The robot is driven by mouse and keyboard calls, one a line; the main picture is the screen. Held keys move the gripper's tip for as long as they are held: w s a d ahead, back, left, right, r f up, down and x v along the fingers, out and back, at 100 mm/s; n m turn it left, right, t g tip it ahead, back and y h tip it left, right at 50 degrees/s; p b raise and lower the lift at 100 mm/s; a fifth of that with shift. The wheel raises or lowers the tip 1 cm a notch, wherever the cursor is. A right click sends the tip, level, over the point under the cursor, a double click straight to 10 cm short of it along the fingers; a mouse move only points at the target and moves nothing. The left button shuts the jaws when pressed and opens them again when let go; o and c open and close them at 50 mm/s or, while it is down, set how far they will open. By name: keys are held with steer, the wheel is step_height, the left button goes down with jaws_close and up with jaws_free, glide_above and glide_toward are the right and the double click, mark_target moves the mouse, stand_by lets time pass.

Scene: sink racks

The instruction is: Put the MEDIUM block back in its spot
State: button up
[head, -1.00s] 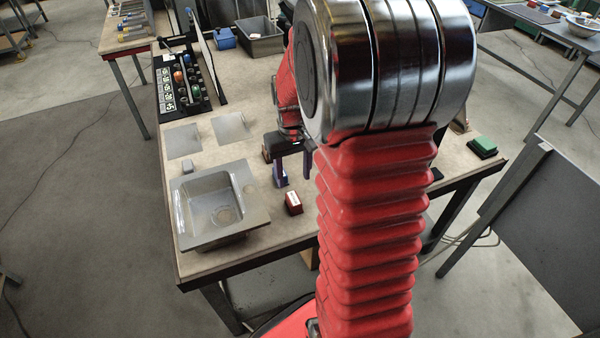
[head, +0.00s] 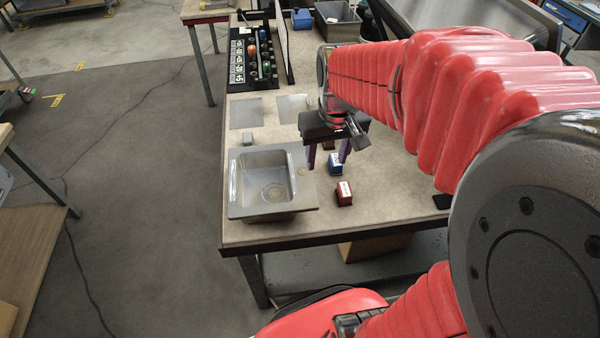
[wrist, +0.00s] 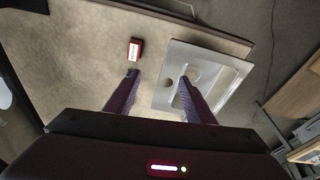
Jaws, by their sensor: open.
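A red block (head: 344,193) with a white label stands on the table right of the sink; it also shows in the wrist view (wrist: 135,51). A blue block (head: 335,164) with a white label stands behind it, close to one finger of my gripper. A small grey block (head: 247,139) is at the sink's back left edge. The label words are too small to read, so I cannot tell which block is medium. My gripper (head: 327,162) is open and empty, pointing down beside the blue block. In the wrist view its fingers (wrist: 157,78) are apart, with bare table and the sink edge between them.
The metal sink (head: 272,183) fills the front left of the table (head: 330,224). Two flat metal plates (head: 246,112) lie behind it. A black panel with knobs (head: 262,52), a blue box (head: 302,18) and a grey bin (head: 337,22) are at the back.

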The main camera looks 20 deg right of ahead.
steer(key=s+a+r+n+t, duration=0.1)
steer(key=s+a+r+t, duration=0.2)
steer(key=s+a+r, duration=0.4)
steer(key=s+a, duration=0.3)
steer(key=shift+n+y, duration=0.3)
steer(key=shift+n, duration=0.1)
